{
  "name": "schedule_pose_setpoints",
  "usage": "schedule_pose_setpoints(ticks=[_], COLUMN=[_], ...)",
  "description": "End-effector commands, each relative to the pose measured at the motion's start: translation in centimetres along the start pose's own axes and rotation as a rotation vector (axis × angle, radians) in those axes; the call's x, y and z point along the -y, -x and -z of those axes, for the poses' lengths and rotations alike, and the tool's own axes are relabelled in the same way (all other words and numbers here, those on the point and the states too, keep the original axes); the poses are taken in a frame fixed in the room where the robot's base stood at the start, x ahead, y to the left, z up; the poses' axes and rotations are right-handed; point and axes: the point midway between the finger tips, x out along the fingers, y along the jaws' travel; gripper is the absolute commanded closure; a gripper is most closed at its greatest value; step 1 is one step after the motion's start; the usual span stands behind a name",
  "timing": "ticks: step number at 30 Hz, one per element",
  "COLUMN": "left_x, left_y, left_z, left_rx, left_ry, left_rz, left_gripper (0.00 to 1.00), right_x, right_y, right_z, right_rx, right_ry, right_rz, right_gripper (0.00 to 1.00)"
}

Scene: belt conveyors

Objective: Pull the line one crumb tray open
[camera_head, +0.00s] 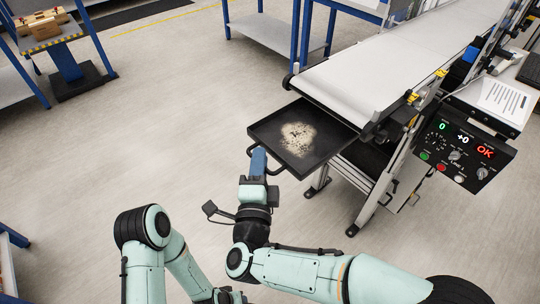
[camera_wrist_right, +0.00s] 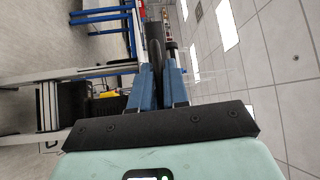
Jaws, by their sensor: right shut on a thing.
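The crumb tray (camera_head: 322,150) is a shallow black tray with a pile of pale crumbs on it. It sticks out from under the end of the line one conveyor (camera_head: 370,82) in the head view. My right gripper (camera_head: 256,160) is at the tray's front handle (camera_head: 264,150) and is shut on it. In the right wrist view its two blue fingers (camera_wrist_right: 160,72) close on a dark bar, the handle (camera_wrist_right: 154,45). My left arm shows at the bottom of the head view, but its gripper fingers cannot be made out.
A control panel (camera_head: 464,148) with lit displays and buttons stands right of the conveyor. A blue-legged table (camera_head: 270,32) stands behind. The floor (camera_head: 160,130) left of the tray is clear.

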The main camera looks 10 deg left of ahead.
Motion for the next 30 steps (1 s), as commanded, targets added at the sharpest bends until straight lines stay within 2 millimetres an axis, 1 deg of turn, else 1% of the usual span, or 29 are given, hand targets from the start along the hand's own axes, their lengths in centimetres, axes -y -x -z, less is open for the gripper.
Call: schedule_pose_setpoints(ticks=[10, 11, 12, 13, 23, 26, 29, 30], left_x=[0.0, 0.0, 0.0, 0.0, 0.0, 0.0, 0.0, 0.0], left_y=[0.0, 0.0, 0.0, 0.0, 0.0, 0.0, 0.1, 0.1], left_z=[0.1, 0.1, 0.1, 0.1, 0.0, 0.0, -0.1, -0.1], left_rx=[-0.002, -0.002, -0.002, -0.002, -0.001, 0.000, 0.002, 0.002], left_ry=[0.000, 0.000, 0.000, 0.000, 0.000, 0.000, 0.000, 0.000], left_rz=[0.000, 0.000, 0.000, 0.000, 0.000, 0.000, 0.000, 0.000], left_gripper=[0.57, 0.57, 0.57, 0.57, 0.57, 0.57, 0.57, 0.57], right_x=[-0.1, -0.1, -0.1, -0.1, 0.0, 0.1, 0.1, 0.1], right_y=[0.1, 0.1, 0.1, 0.1, 0.4, 1.4, 3.2, 4.1], right_z=[-0.2, -0.2, -0.2, -0.2, -0.2, -0.2, -0.2, -0.2], right_rx=[0.002, 0.002, 0.002, 0.002, 0.002, 0.004, 0.006, 0.006], right_ry=[0.000, 0.000, 0.000, 0.000, -0.001, -0.001, 0.000, -0.001], right_rz=[-0.003, -0.003, -0.003, -0.003, -0.001, 0.000, -0.001, -0.001], right_gripper=[1.00, 0.82, 0.69, 0.68, 0.68, 0.68, 0.68, 0.68])
